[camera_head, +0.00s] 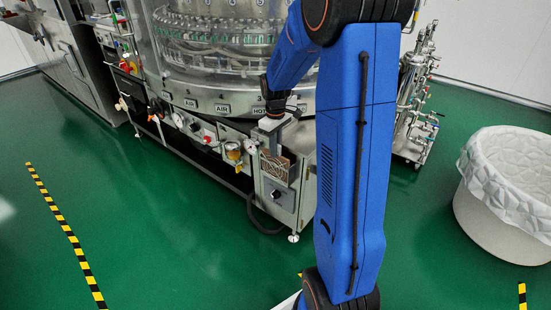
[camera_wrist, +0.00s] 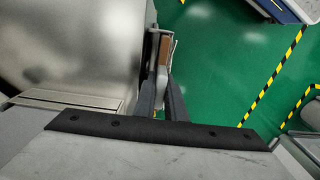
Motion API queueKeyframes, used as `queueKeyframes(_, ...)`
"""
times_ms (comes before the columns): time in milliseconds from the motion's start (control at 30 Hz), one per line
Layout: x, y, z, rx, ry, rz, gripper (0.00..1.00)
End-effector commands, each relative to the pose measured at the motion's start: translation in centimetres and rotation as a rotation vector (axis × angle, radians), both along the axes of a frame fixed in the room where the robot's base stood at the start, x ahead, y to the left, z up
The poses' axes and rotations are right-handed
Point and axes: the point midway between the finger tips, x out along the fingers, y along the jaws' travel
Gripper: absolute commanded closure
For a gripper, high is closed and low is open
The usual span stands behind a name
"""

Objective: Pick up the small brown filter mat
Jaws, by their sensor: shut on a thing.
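The small brown filter mat (camera_head: 276,169) stands upright at the top front of a metal box on the washer's corner, with a patterned brown face in the head view. In the wrist view it shows edge-on as a narrow brown strip (camera_wrist: 165,52) between the fingers. My gripper (camera_head: 273,150) reaches down onto the mat from above and is shut on it. In the wrist view, my gripper's dark fingers (camera_wrist: 161,88) lie on either side of the mat. A pale metal strip stands beside the mat; whether the mat touches it I cannot tell.
The rotary washer (camera_head: 215,60) fills the back. The metal box (camera_head: 282,198) has a black knob below the mat. A white lined bin (camera_head: 505,200) stands at the right, and a pipe rack (camera_head: 418,100) behind. Green floor (camera_head: 170,230) is free in front, with yellow-black tape lines.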

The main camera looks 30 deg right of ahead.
Motion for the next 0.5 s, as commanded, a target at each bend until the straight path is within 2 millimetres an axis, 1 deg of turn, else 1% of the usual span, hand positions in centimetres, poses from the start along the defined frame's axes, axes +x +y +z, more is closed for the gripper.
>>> queueKeyframes(167, 0.1, 0.0, 1.2, -0.001, -0.003, 0.000, 1.00)
queueKeyframes(267, 0.0, 0.0, 2.8, -0.002, -0.004, 0.000, 1.00)
queueKeyframes(367, 0.1, 0.0, 5.0, -0.001, -0.005, 0.000, 1.00)
queueKeyframes(500, 0.1, 0.0, 8.5, -0.002, -0.006, 0.000, 1.00)
